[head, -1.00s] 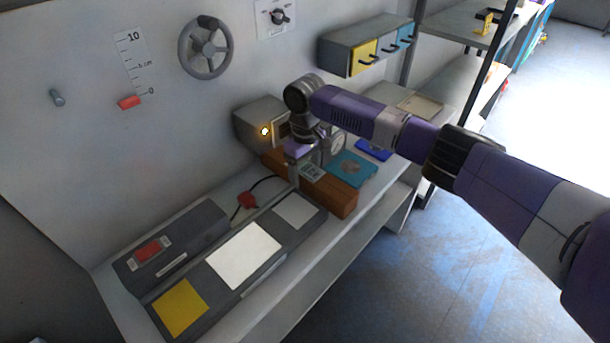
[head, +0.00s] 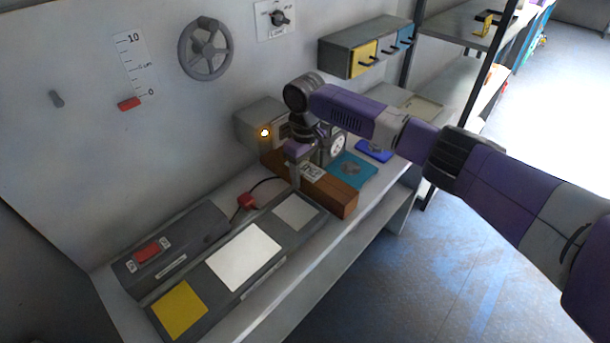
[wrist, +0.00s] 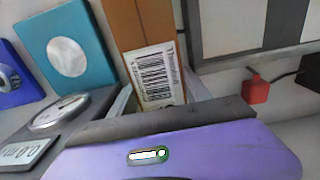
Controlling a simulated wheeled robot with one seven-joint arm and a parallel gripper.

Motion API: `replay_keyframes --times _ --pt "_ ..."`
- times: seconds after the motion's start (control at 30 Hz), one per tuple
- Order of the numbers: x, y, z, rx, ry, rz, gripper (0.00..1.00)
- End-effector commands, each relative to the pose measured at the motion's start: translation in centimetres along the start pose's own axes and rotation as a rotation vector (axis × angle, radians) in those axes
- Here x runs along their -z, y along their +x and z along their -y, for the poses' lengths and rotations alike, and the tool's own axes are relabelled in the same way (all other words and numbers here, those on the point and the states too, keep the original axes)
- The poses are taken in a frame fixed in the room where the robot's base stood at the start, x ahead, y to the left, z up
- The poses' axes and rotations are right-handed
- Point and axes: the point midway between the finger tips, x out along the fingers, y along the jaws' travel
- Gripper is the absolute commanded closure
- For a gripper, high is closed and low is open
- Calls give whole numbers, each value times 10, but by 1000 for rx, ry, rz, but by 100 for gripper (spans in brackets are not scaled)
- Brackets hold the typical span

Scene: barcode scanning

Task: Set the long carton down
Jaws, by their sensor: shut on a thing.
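The long carton (head: 341,197) is a brown box lying lengthwise on the bench, with a white barcode label on its upper face. In the wrist view the carton (wrist: 139,22) runs away from my gripper, its barcode label (wrist: 155,76) facing the camera. My gripper (head: 296,178) points down at the carton and is shut on it near its middle.
A scanner bed with yellow, white and grey pads (head: 244,257) lies left of the carton. A red plug (head: 246,201) with a black cable sits behind. A teal box (head: 353,170) and a blue item (head: 374,150) lie to the right. A grey box with a lit lamp (head: 258,121) stands behind.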

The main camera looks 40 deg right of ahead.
Motion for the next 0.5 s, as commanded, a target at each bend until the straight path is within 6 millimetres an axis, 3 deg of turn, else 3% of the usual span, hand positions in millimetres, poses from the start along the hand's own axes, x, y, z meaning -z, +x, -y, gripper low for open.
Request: replay_keyframes --times 0.27,0.5 --pt "2 -31 -1 -2 -1 -8 100" --pt "-27 -29 -1 1 1 -5 100"
